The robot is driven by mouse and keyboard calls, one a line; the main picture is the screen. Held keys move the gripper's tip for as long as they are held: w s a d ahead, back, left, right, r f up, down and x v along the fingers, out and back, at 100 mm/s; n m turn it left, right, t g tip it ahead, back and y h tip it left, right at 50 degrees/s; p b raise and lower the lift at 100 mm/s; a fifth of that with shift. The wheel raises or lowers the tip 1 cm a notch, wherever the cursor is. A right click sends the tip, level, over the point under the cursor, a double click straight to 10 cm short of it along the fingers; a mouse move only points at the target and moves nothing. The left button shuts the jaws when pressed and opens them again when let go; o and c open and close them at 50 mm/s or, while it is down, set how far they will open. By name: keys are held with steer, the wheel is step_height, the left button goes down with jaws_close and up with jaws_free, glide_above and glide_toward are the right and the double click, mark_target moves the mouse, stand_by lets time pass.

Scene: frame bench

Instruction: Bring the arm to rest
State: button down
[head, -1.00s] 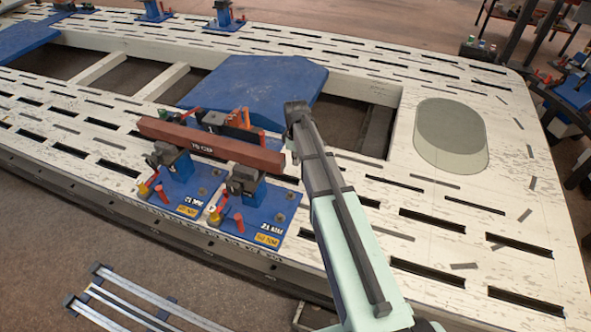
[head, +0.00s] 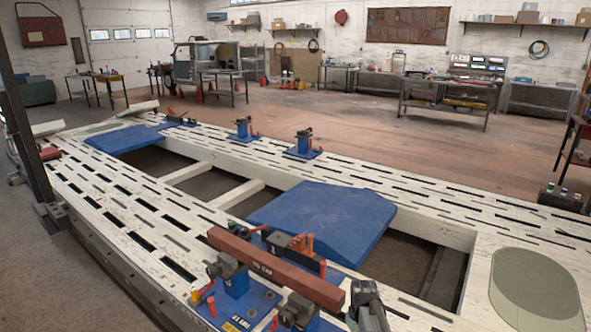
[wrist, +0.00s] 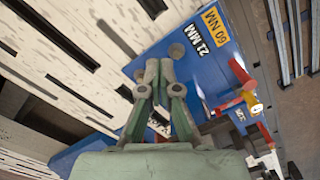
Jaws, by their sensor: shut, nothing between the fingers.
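My gripper (head: 365,292) shows at the bottom edge of the head view, by the right end of a red-brown bar (head: 272,268). Whether it touches the bar cannot be told there. In the wrist view my gripper (wrist: 159,70) has its fingers together with nothing between them. They point toward a blue base plate (wrist: 205,65) labelled 21 MM and 60 NM. The bar rests across clamps on blue plates on the white slotted frame bench (head: 130,205). Most of my arm is outside the head view.
A blue panel (head: 325,218) bridges the bench opening behind the bar. Red-handled clamps (head: 304,146) stand along the far rail. A pale translucent oval (head: 535,283) lies on the bench at right. Open floor (head: 340,125) lies beyond, with workbenches along the wall.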

steer(key=s+a+f+m+g, duration=0.1)
steer(key=s+f, duration=0.5)
steer(key=s, duration=0.8)
steer(key=s+a+f+m+g, duration=0.1)
steer(key=s+f+g, duration=0.2)
steer(key=s+f, duration=0.4)
steer(key=s+a+f+m+g, duration=0.1)
steer(key=s+f, duration=0.6)
steer(key=s, duration=1.5)
steer(key=shift+m+g, duration=0.4)
steer(key=shift+g, duration=0.3)
